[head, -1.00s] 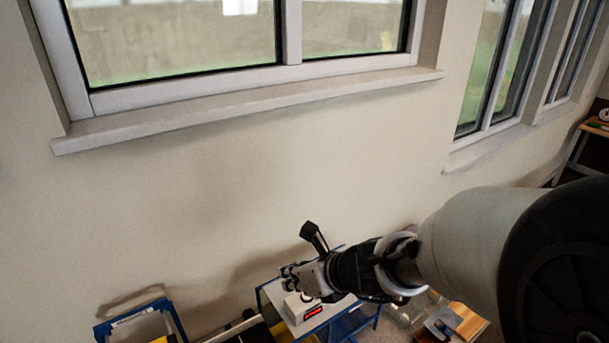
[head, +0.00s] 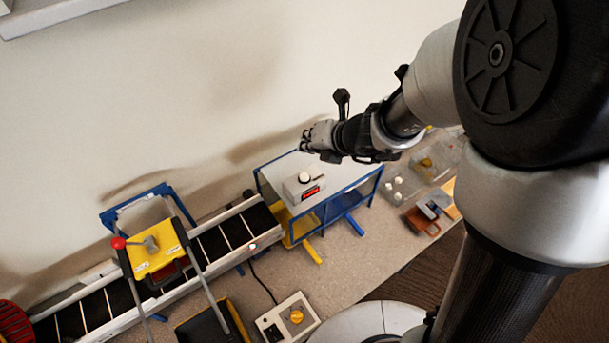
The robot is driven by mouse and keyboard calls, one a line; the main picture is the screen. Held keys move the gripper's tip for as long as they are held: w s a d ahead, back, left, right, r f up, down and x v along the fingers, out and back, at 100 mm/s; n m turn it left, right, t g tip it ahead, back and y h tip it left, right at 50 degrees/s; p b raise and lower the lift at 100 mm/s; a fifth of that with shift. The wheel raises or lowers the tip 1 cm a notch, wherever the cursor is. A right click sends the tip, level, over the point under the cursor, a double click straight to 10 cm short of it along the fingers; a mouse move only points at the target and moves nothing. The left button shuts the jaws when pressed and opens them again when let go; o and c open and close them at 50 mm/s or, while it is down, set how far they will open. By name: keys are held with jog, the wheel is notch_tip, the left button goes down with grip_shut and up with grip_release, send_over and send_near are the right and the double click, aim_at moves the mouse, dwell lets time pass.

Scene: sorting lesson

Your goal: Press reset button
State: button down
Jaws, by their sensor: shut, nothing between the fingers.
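A small white box (head: 296,188) with a red lit display (head: 311,192) sits on the pale top of a blue-framed cabinet. A round pale button (head: 304,178) with a dark edge is on the box's top; I cannot read any label that names it reset. My gripper (head: 304,142) is shut and empty. It appears above and behind the box in the picture, apart from the button. The height of the gap cannot be judged from this one view.
A conveyor (head: 200,250) runs left of the cabinet (head: 340,208), under a yellow panel (head: 160,250) with a red knob. A control box with a yellow knob (head: 297,316) stands in front. A clear tray (head: 425,165) and a brown-orange piece (head: 421,222) lie to the right.

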aim_at(308, 175)
notch_tip(308, 175, down, 8)
jog(key=b, duration=0.7)
jog(key=shift+f, duration=0.15)
jog(key=shift+f+b, duration=0.1)
jog(key=shift+b, duration=0.25)
dwell(0.6)
jog(key=shift+f+b, duration=0.3)
jog(key=shift+f+b, duration=0.45)
dwell(0.6)
jog(key=shift+r, duration=0.1)
jog(key=shift+r+p, duration=0.8)
jog(key=shift+p, duration=0.05)
notch_tip(308, 175, up, 5)
jog(key=p, duration=0.5)
